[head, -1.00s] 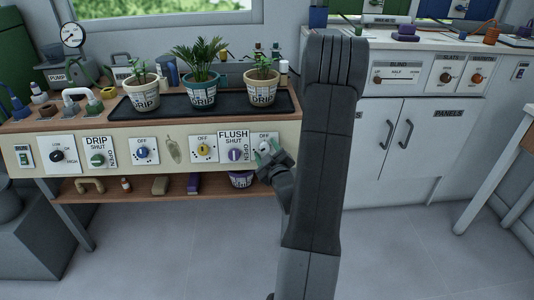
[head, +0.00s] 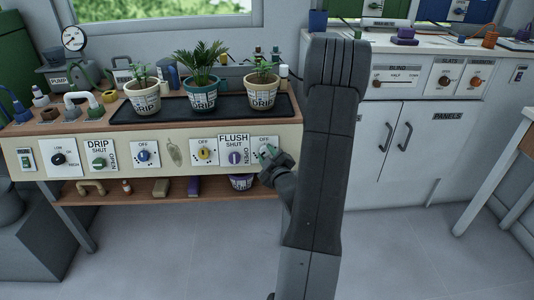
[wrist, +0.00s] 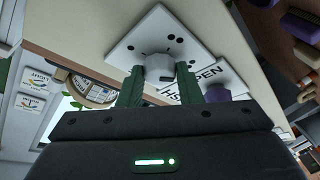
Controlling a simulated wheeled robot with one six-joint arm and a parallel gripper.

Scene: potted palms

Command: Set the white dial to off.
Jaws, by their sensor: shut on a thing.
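The white dial (wrist: 160,66) sits on a square white plate (wrist: 150,32) with dark dots, at the right end of the bench front. In the head view this plate (head: 264,141) reads OFF at its top, and my gripper covers most of the dial. My gripper (head: 267,153) reaches the plate from the lower right. In the wrist view my gripper (wrist: 160,86) has its two green fingers on either side of the dial, shut on it. A dark mark shows on the dial's near edge; which setting it points to I cannot tell.
The purple FLUSH dial (head: 235,157) is close on the left, and the yellow dial (head: 204,153) lies beyond it. Potted plants (head: 262,91) stand on a black tray above. The floor in front is clear.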

